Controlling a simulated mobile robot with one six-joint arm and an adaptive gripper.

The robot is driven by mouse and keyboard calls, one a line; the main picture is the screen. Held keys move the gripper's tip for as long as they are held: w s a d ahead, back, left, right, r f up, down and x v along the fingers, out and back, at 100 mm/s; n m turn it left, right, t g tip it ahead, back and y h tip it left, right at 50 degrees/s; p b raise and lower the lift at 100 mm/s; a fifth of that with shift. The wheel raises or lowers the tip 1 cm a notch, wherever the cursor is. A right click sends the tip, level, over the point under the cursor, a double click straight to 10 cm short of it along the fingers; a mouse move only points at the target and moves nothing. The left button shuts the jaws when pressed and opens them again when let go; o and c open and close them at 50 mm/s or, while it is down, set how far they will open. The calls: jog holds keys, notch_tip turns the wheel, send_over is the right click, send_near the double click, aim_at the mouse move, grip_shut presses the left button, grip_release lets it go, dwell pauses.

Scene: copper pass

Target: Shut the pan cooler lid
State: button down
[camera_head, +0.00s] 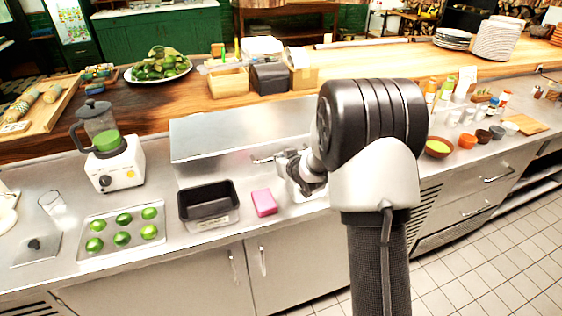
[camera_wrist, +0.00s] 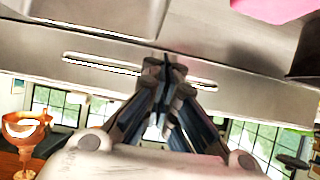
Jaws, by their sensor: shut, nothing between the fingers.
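The pan cooler lid (camera_head: 235,133) is a wide stainless steel panel at the back of the counter in the head view, sloping up behind the worktop. I cannot tell its exact angle. In the wrist view, a long, thin bar handle (camera_wrist: 95,64) runs across a steel face. My gripper (camera_head: 280,160) is in front of the lid's right half, its body partly hidden by my arm. In the wrist view my gripper (camera_wrist: 165,68) is shut and empty, its fingertips overlapping the bar. I cannot tell whether they touch it.
A pink sponge (camera_head: 264,202) and a black pan (camera_head: 208,201) sit on the counter below the lid. A tray of limes (camera_head: 122,231) and a blender (camera_head: 104,146) stand to the left. Small bowls (camera_head: 467,141) are at the right. A wooden shelf (camera_head: 215,100) runs behind the lid.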

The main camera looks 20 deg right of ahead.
jog(key=v, duration=1.2)
jog(key=shift+r, duration=0.15)
jog(key=s+a+r+g, duration=0.2)
jog(key=s+a, duration=0.1)
jog(key=s, duration=0.8)
jog(key=s+a+r+g, duration=0.2)
jog(key=s+a+r, duration=0.1)
jog(key=s, duration=0.8)
jog(key=s+a+r+g, duration=0.2)
jog(key=s+a, duration=0.3)
jog(key=s, duration=0.6)
jog(key=shift+r+g, duration=0.2)
jog(key=shift+g, duration=0.3)
